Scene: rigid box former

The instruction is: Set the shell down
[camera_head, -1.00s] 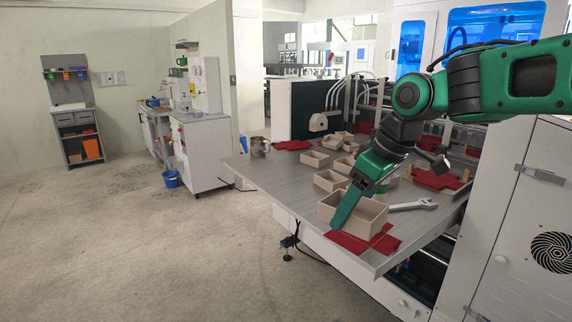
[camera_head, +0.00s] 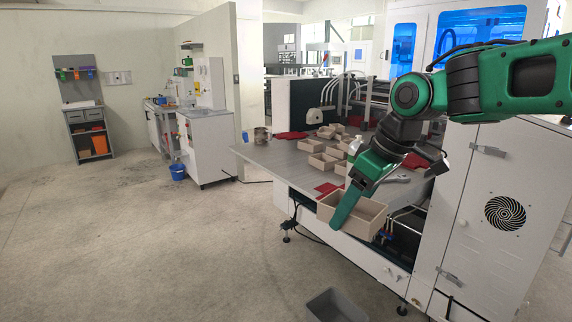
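The shell, an open-topped beige box (camera_head: 358,226), hangs roughly level in front of the grey table's near edge. My gripper (camera_head: 346,208) points down and is shut on it, with one green finger across its near side. The other finger is hidden, so I cannot see exactly which wall is gripped. The shell is clear of the tabletop (camera_head: 268,157) in this view, with the white machine front behind it.
A grey open bin (camera_head: 335,306) stands on the floor below the shell. Several beige boxes (camera_head: 322,162) and dark red sheets (camera_head: 327,189) lie on the table. A white cabinet (camera_head: 492,190) stands at the right. The floor at left is clear.

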